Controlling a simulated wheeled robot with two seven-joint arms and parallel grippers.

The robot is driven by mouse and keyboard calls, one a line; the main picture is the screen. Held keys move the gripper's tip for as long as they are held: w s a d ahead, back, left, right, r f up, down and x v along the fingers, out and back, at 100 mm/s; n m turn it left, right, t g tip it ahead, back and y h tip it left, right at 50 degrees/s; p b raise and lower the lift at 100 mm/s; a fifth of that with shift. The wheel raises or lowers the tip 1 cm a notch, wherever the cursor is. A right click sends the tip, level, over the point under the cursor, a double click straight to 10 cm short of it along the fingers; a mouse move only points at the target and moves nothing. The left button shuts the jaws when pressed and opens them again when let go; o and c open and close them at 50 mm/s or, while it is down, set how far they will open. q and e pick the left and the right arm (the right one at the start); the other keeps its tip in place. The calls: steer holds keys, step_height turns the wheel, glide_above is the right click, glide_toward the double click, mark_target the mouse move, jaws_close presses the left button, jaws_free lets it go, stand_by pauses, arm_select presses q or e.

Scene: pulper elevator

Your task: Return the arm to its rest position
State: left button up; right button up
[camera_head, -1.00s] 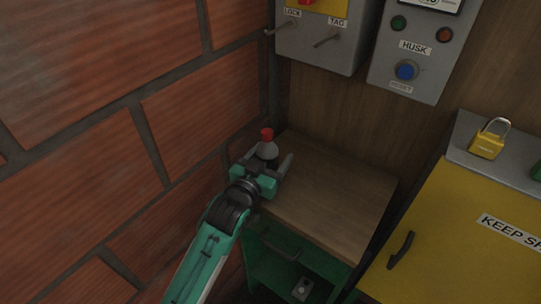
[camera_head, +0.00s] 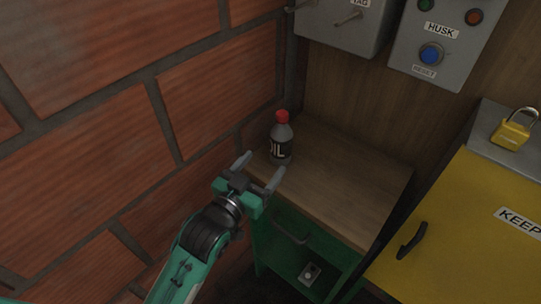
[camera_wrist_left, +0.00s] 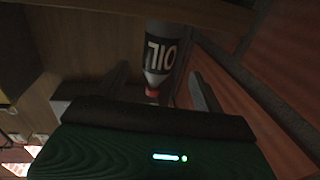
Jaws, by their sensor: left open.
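My left gripper (camera_head: 259,174) is open and empty, in front of the small wooden-topped cabinet and near the brick wall. An oil bottle (camera_head: 281,146) with a red cap stands upright on the left back part of the cabinet top, beyond the fingertips and apart from them in the head view. In the left wrist view the bottle (camera_wrist_left: 160,48) appears upside down, between and beyond the two open fingers (camera_wrist_left: 158,85). My right gripper is not in view.
The cabinet's wooden top (camera_head: 345,180) is otherwise clear. Its green front has a handle and an open lower space with a small grey item (camera_head: 310,272). A yellow box (camera_head: 465,235) with a padlock (camera_head: 511,132) stands right. Grey control boxes (camera_head: 437,45) hang behind. The brick wall (camera_head: 130,150) is close left.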

arm_select(q)
steer(key=shift+s+a, duration=0.25)
steer(key=shift+s, duration=0.2)
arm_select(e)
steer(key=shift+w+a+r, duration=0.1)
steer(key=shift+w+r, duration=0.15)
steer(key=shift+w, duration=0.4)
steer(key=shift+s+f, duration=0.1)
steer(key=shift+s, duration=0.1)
